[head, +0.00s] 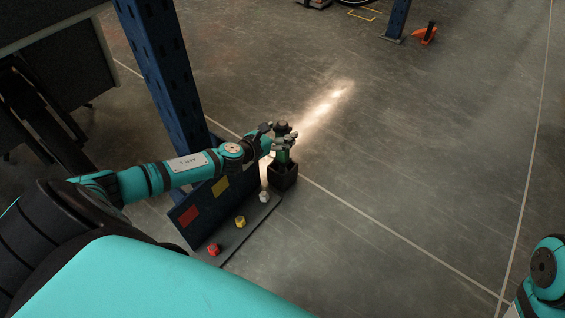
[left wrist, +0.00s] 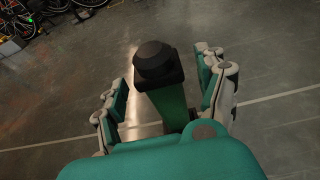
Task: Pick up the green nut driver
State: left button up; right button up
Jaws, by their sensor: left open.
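The green nut driver stands upright in a black holder (head: 283,175) at the far end of a low shelf. In the left wrist view the nut driver (left wrist: 169,104) shows a black cap on a green handle, between the two fingers. My left gripper (head: 284,143) is open around the handle, with gaps visible on both sides in the left wrist view (left wrist: 165,98). The lower part of the nut driver is hidden by the holder and my gripper. My right gripper is out of view; only part of my right arm shows at the lower right of the head view.
The shelf (head: 228,240) carries a red knob (head: 213,249), a yellow one (head: 240,222) and a white one (head: 264,197), with coloured squares on a panel behind. A blue post (head: 163,70) rises close behind my left arm. The floor to the right is clear.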

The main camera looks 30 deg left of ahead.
pick_arm(q)
jog(key=shift+x, duration=0.85)
jog(key=shift+c, duration=0.3)
grip_shut()
jog(key=shift+r, duration=0.2)
